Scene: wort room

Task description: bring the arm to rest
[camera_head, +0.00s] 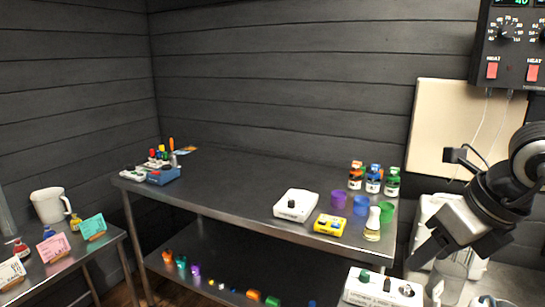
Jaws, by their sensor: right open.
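My right arm (500,190) comes in at the right edge of the head view. Its right gripper (424,256) is open and points down and to the left. It hangs in front of the right end of the steel table (240,190), near a white device (383,288) at the lower right. I see nothing between its fingers. A glass vessel (452,270) shows just below and behind the gripper, partly hidden by it. My left gripper is not in view.
On the steel table stand a white device (296,205), a yellow box (330,224), a small flask (373,224), coloured cups and several bottles. A control box (510,45) hangs at the upper right. The table's middle is clear.

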